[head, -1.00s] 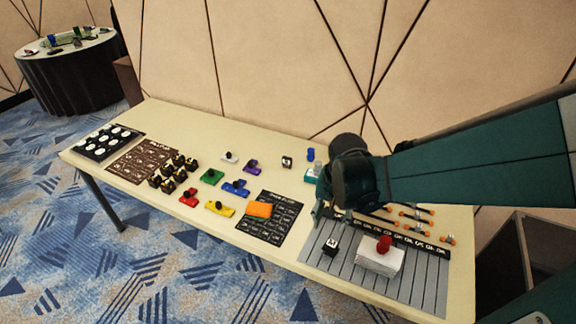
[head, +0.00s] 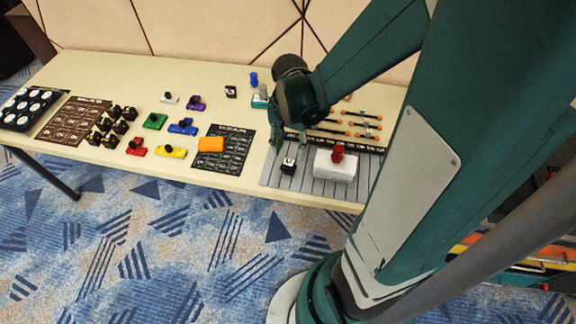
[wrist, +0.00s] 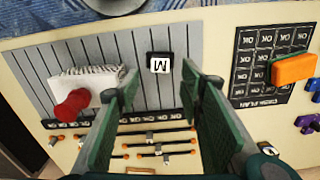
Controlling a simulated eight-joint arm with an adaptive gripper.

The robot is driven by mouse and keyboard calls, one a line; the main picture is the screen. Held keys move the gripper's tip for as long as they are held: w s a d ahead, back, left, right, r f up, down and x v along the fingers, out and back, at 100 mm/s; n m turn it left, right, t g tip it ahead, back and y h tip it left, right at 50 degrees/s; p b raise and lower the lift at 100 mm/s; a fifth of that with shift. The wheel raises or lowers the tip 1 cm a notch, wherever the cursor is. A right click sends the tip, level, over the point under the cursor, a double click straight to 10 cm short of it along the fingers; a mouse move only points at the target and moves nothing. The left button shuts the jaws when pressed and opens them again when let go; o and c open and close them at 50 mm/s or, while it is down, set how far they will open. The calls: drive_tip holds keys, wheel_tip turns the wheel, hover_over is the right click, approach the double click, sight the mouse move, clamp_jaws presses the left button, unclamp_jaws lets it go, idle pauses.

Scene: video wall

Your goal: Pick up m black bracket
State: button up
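The black bracket with a white "M" face (wrist: 159,63) lies on the grey striped board (wrist: 40,65), and it also shows in the head view (head: 288,166). In the wrist view it sits beyond and between my fingertips, apart from both. My gripper (wrist: 163,88) is open and empty, with its two green finger pads spread wide. In the head view my gripper (head: 289,138) hangs over the board, just behind the bracket.
A white block with a red knob (head: 337,166) stands right of the bracket. An orange block (head: 211,144) lies on a black chart at left. Small orange-ended rods (head: 365,124) lie behind. Coloured knobbed pieces and black cubes fill the table's left part.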

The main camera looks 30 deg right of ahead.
sight(289, 162)
drive_tip(key=shift+f, duration=1.15)
drive_tip(key=shift+b, duration=0.3)
drive_tip(key=shift+a+f+b, duration=0.15)
drive_tip(key=shift+f+b, duration=0.7)
drive_tip(key=shift+f, duration=1.75)
drive_tip(key=shift+s, duration=0.1)
drive_tip(key=c, duration=1.1)
drive_tip(key=shift+r, duration=0.1)
drive_tip(key=shift+r+p, duration=1.45)
drive_tip(key=shift+r, duration=3.45)
